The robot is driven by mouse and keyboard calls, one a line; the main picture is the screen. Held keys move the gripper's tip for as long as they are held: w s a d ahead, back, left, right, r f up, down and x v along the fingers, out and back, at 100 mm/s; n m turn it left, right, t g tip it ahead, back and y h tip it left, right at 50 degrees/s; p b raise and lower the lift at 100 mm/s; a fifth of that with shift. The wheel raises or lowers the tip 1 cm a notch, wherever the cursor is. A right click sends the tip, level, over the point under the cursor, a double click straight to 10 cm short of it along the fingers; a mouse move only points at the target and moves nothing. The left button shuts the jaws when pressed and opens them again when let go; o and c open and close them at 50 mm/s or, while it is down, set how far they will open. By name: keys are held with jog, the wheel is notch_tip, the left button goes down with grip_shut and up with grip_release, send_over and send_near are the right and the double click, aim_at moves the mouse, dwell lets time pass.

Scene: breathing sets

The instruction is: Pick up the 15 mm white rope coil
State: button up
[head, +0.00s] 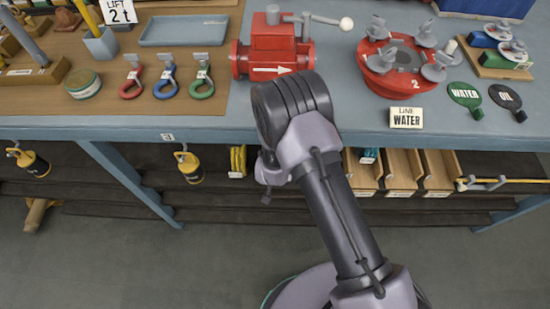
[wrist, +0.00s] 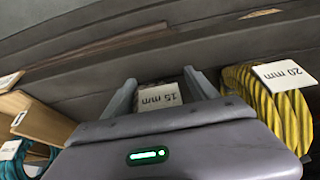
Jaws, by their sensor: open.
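A white tag reading "15 mm" (wrist: 158,96) shows upside down between the fingers of my gripper (wrist: 160,78) in the wrist view. The rope coil under this tag is hidden by the gripper body, so I cannot see its strands or colour. My gripper is open, with one finger on each side of the tag; I cannot tell whether either finger touches the coil. In the head view my own arm covers this spot on the shelf below the bench.
A yellow rope coil (wrist: 282,108) tagged "20 mm" lies close to the right of my gripper. A teal coil (wrist: 12,158) and a wooden bin (wrist: 35,118) are at the left. The blue-grey bench (head: 205,128) overhangs the dark slatted shelf (head: 110,192).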

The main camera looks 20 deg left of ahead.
jog(key=shift+r, duration=0.1)
grip_shut()
jog(key=shift+w, duration=0.1)
